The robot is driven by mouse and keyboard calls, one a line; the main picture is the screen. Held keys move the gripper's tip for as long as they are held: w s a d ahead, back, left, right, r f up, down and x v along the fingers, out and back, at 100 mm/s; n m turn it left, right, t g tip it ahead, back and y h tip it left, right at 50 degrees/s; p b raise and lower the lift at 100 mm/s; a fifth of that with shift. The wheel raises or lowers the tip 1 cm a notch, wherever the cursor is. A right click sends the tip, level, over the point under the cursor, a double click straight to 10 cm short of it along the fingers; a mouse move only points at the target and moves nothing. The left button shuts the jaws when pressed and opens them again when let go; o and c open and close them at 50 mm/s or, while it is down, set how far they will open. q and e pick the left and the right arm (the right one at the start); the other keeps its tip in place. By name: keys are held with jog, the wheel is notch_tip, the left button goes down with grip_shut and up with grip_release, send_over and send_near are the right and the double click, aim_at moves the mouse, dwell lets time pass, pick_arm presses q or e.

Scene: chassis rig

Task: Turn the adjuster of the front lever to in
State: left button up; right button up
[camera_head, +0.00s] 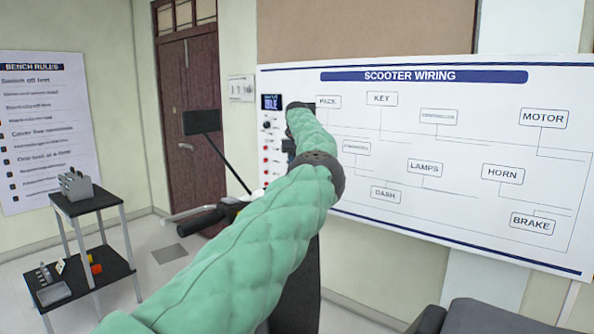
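The scooter's handlebar end shows left of centre, with a black grip (203,219) and a thin silver lever (187,213) in front of it. I cannot tell from this view whether this is the front lever. Its inner end runs behind my green padded arm (262,232), and I cannot make out an adjuster. This arm comes in from the lower left and reaches up to the middle, in front of the handlebar and a panel. I see no gripper fingers at its dark far end. My other gripper does not show.
A black mirror (201,122) on a long stem rises above the handlebar. A panel with a small display (271,102) and red sockets stands behind my arm. A black two-tier shelf (88,201) stands at left. A wiring board (470,165) fills the right wall.

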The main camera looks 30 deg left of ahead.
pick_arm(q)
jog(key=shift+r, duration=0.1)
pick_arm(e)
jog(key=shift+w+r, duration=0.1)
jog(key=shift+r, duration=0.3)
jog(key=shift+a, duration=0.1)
pick_arm(q)
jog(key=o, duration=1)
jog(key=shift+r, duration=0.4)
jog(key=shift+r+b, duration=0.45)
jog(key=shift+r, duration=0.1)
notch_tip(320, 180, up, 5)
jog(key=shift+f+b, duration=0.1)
jog(key=shift+b, duration=0.25)
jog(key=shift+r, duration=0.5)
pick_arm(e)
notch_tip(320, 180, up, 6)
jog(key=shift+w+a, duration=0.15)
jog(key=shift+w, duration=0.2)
